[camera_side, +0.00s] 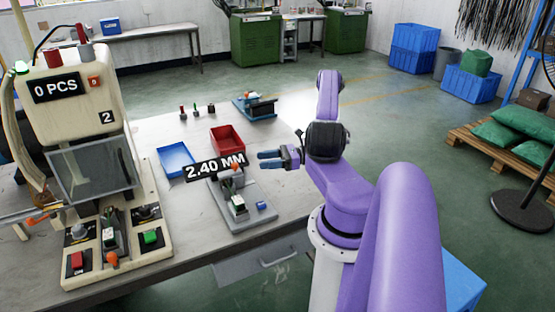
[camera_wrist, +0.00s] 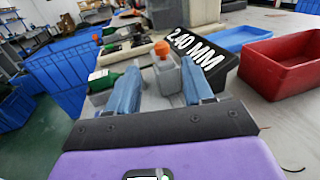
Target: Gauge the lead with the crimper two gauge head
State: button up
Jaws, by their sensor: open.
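A crimping machine (camera_side: 85,95) marked "2" and reading "0 PCS" stands at the left of the bench. A gauge stand (camera_side: 252,217) with a black "2.40 MM" readout (camera_side: 215,167) sits mid-bench. It carries an orange-topped part and a green part. In the wrist view the readout (camera_wrist: 197,48) and a grey block with an orange cap (camera_wrist: 162,48) show beyond my fingers. My gripper (camera_side: 264,160) is open and empty, above the bench and right of the readout. Its blue fingers stand apart in the wrist view (camera_wrist: 160,68). I cannot make out the lead for certain.
A blue tray (camera_side: 175,161) and a red bin (camera_side: 228,139) lie behind the gauge stand. Several small upright tools (camera_side: 197,110) and a blue-and-black fixture (camera_side: 256,106) are farther back. A small blue block (camera_side: 261,205) lies on the stand. The front right bench top is clear.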

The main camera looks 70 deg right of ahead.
jog(key=shift+v, duration=1.95)
jog(key=shift+w, duration=0.1)
jog(key=w+a+r+n+g, duration=0.2)
jog(key=a+r+n+g, duration=0.2)
jog(key=a+n+g, duration=0.35)
jog(key=w+a+r+n+g+y, duration=0.1)
jog(key=w+a+r+n+g, duration=0.15)
jog(key=a+n+g, duration=0.5)
jog(key=w+a+r+n+g, duration=0.1)
jog(key=a+r+n+g, duration=0.35)
jog(key=a, duration=0.55)
jog(key=s+a+r+n+t+h, duration=0.2)
jog(key=s+a+r+n+h, duration=0.2)
jog(key=s+a+n, duration=0.3)
jog(key=s+a+r+n+t+h, duration=0.2)
jog(key=s+a+r+n+h, duration=0.2)
jog(key=n, duration=1.2)
jog(key=shift+s+a+h, duration=0.8)
jog(key=shift+s+a, duration=0.8)
jog(key=shift+s, duration=0.65)
